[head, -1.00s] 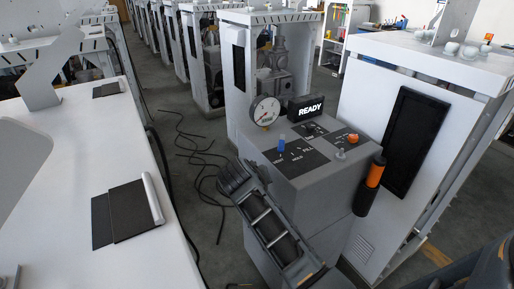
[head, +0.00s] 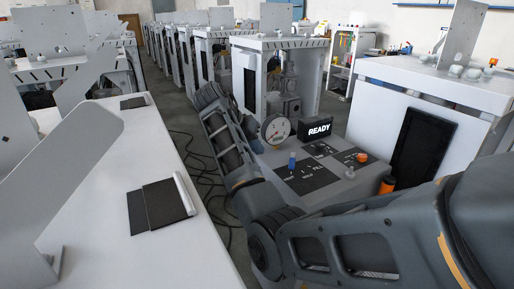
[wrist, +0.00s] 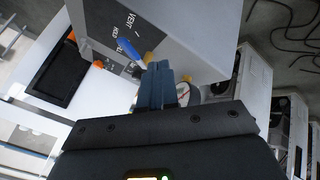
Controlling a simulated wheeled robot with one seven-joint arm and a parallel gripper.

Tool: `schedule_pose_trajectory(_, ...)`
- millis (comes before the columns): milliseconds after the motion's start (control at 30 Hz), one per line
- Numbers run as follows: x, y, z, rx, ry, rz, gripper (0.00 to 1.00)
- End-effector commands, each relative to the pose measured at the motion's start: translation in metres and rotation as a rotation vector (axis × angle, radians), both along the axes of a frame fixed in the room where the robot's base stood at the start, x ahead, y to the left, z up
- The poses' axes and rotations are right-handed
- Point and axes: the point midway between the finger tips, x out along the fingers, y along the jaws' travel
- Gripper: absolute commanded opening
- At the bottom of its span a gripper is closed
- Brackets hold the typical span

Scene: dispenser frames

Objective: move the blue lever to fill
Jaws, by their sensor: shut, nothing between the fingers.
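The blue lever (head: 292,162) stands on a dark panel plate (head: 307,177) lettered VENT, HOLD and FILL, on top of the grey dispenser console. In the head view it rises nearer the VENT lettering than FILL; its exact setting is hard to tell. In the wrist view the lever (wrist: 130,53) shows just beyond and left of my fingertips, with the lettering around it. My gripper (wrist: 160,68) is shut and empty, its fingers pointing toward the console. A gap seems to remain between fingers and lever. In the head view my fingertips cannot be made out.
A round gauge (head: 275,128) and a READY display (head: 317,130) stand at the console's back edge. An orange knob (head: 361,157) sits right of the lever. A white bench (head: 100,180) runs along the left. Cables lie on the floor between.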

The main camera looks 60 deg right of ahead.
Motion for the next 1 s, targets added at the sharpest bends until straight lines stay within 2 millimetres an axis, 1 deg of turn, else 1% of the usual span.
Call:
schedule_pose_trajectory(100, -0.009, -0.012, -0.019, 0.002, 0.003, 0.001, 0.00)
schedule_pose_trajectory(333, -0.023, -0.034, -0.054, 0.002, 0.002, 0.002, 0.00)
schedule_pose_trajectory(500, -0.046, -0.042, -0.053, -0.001, -0.001, 0.000, 0.00)
schedule_pose_trajectory(600, -0.054, -0.045, -0.053, 0.000, -0.001, 0.002, 0.00)
schedule_pose_trajectory(733, -0.059, -0.047, -0.054, -0.001, -0.002, 0.003, 0.00)
schedule_pose_trajectory(1000, -0.060, -0.047, -0.054, 0.000, -0.002, 0.004, 0.00)
